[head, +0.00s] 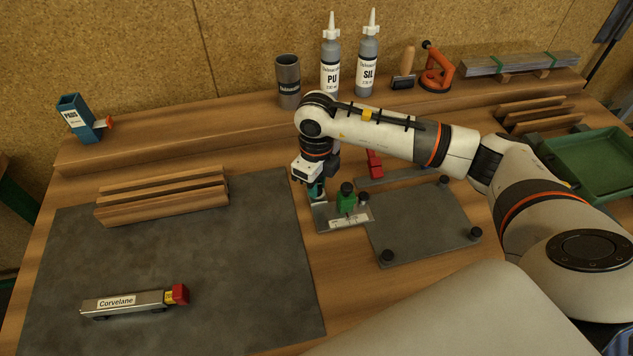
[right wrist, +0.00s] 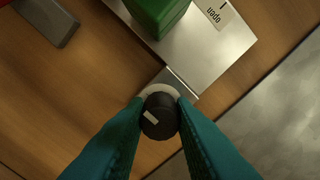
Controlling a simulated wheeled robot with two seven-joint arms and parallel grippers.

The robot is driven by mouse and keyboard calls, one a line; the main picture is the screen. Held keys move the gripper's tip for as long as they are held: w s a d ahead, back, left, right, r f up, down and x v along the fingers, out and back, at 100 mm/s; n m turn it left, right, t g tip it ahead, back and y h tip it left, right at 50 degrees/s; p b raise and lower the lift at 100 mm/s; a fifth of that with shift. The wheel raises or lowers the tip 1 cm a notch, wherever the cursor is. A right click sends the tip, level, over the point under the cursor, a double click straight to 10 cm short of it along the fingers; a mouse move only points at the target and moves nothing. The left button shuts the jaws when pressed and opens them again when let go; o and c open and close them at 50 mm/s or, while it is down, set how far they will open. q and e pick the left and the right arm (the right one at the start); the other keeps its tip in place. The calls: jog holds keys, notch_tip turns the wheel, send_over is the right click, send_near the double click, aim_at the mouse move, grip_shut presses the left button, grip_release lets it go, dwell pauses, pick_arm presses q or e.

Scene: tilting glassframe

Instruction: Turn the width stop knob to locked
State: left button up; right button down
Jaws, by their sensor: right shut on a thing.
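In the right wrist view, a round black knob (right wrist: 160,125) with a short pale pointer mark sits on a light ring at the edge of a metal plate (right wrist: 192,62). The teal fingers of my right gripper (right wrist: 160,112) are shut on the knob, one on each side. The pointer mark lies slantwise. A white label (right wrist: 220,12) on the plate shows upside-down text that seems to read "open". In the head view, my right gripper (head: 316,190) points down at the plate's left end and hides the knob. My left gripper is not in view.
A green block (head: 346,203) stands on the plate beside the gripper. A grey board (head: 425,225) with black corner knobs lies to the right. A dark mat (head: 230,265) with a Corvelane tool (head: 125,303) and wooden strips (head: 165,197) lie left. Bottles (head: 330,75) stand behind.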

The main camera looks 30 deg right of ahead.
jog(key=shift+w+r, duration=0.1)
jog(key=c, duration=1.2)
grip_release()
jog(key=shift+c, duration=0.2)
notch_tip(320, 180, up, 12)
jog(key=b, duration=0.2)
